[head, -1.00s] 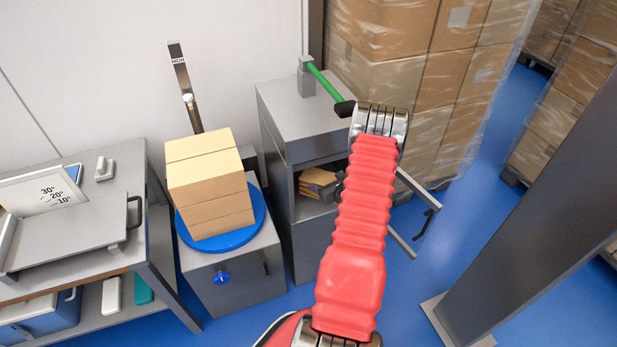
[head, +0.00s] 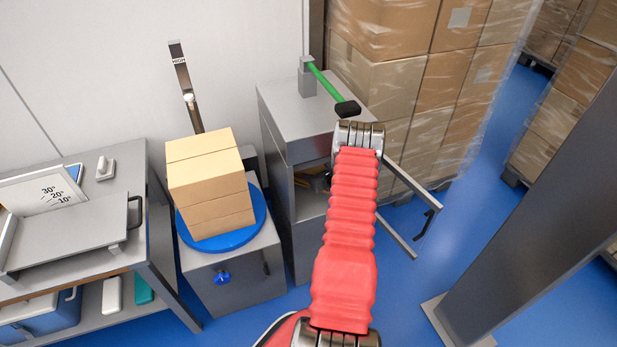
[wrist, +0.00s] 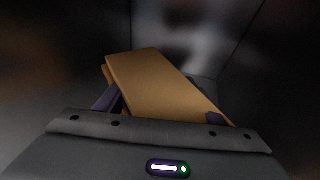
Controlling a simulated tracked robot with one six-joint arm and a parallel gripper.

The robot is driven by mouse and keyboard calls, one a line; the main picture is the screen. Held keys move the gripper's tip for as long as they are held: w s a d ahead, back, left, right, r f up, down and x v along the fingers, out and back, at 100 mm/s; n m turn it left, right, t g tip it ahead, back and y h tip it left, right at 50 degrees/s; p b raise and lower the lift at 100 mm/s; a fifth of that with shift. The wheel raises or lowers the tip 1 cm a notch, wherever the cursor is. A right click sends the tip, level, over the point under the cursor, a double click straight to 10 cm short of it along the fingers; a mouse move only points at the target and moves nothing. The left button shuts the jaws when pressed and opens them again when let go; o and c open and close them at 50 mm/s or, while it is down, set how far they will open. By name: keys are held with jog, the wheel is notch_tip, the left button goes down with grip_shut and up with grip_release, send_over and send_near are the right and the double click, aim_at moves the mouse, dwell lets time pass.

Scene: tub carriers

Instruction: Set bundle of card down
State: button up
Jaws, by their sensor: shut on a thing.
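The bundle of card (wrist: 155,85) is a short stack of flat tan-brown pieces, lying slantwise in the wrist view. My gripper (wrist: 161,108) is shut on it, with a dark finger at each side. In the head view only a small brown part of the bundle (head: 303,183) shows, inside the dark opening of the grey cabinet (head: 312,262). My red-sleeved arm and the cabinet's side hide most of the gripper there. I cannot tell whether the bundle touches the compartment floor.
A green lever (head: 326,82) with a black grip stands over the cabinet top, close to my arm. An open door frame (head: 398,236) juts out at the right. Tan boxes (head: 206,178) stand on a blue turntable (head: 222,241) at the left. Wrapped cartons (head: 385,85) stand behind.

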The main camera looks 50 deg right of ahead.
aim_at(310, 173)
jog(key=shift+f, duration=1.65)
jog(key=shift+w+d+f, duration=0.1)
jog(key=shift+w+f, duration=0.1)
jog(key=shift+f, duration=0.1)
jog(key=shift+f, duration=0.1)
jog(key=o, duration=1.2)
jog(key=shift+c, duration=0.2)
